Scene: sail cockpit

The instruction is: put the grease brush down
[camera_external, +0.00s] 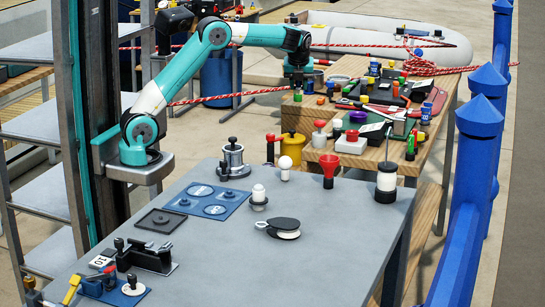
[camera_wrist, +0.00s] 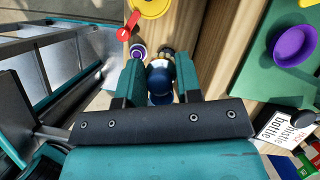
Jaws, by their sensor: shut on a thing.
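My gripper (camera_external: 297,76) is over the left part of the wooden bench, at the end of my outstretched arm. In the wrist view my gripper (camera_wrist: 159,68) is shut on a dark blue, rounded thing with a pale band, seen end-on, which I take to be the grease brush (camera_wrist: 160,84). Its far end is hidden, and I cannot tell whether it touches the bench. In the external view it is too small and dark to make out between the fingers.
The wooden bench (camera_external: 336,95) holds several small coloured items right of my gripper. A yellow pot (camera_wrist: 150,7) with a red handle and a purple bowl (camera_wrist: 293,45) on a green board are nearby. The grey table (camera_external: 225,262) in front has free room.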

